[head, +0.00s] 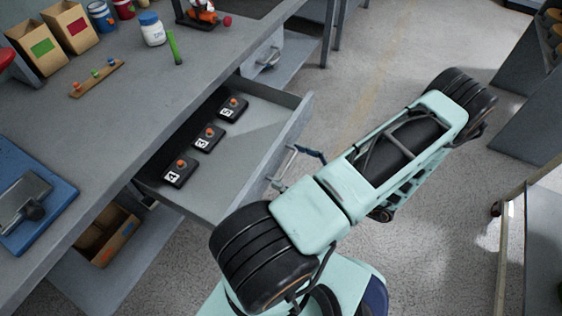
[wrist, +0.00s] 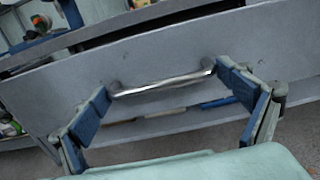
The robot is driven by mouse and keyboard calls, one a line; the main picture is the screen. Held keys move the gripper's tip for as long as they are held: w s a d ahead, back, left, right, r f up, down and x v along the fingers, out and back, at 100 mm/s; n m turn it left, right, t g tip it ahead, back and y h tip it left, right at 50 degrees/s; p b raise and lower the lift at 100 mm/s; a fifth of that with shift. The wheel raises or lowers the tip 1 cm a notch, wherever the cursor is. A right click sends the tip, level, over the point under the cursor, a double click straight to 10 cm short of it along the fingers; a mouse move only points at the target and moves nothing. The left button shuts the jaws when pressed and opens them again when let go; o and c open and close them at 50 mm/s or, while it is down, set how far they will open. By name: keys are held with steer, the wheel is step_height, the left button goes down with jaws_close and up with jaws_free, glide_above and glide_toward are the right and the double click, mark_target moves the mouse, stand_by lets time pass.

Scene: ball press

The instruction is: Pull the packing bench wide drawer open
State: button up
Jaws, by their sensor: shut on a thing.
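The packing bench (head: 130,110) has its wide drawer (head: 240,165) standing well out from under the top. Three black boxes with orange knobs (head: 208,138) lie inside the drawer. In the wrist view the grey drawer front (wrist: 60,95) carries a shiny bar handle (wrist: 160,84). My gripper (wrist: 163,80) is shut on the handle, with one blue-padded finger at each end of the bar. In the head view my gripper (head: 293,168) is at the drawer's outer face, partly hidden by my arm.
A cardboard box (head: 105,235) sits on the shelf below. Grey floor (head: 400,270) lies open in front of the drawer.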

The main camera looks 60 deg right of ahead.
steer(key=shift+d, duration=0.1)
steer(key=o, duration=1.4)
steer(key=s, duration=0.8)
steer(key=s+d, duration=0.1)
steer(key=s, duration=0.3)
steer(key=shift+r, duration=0.1)
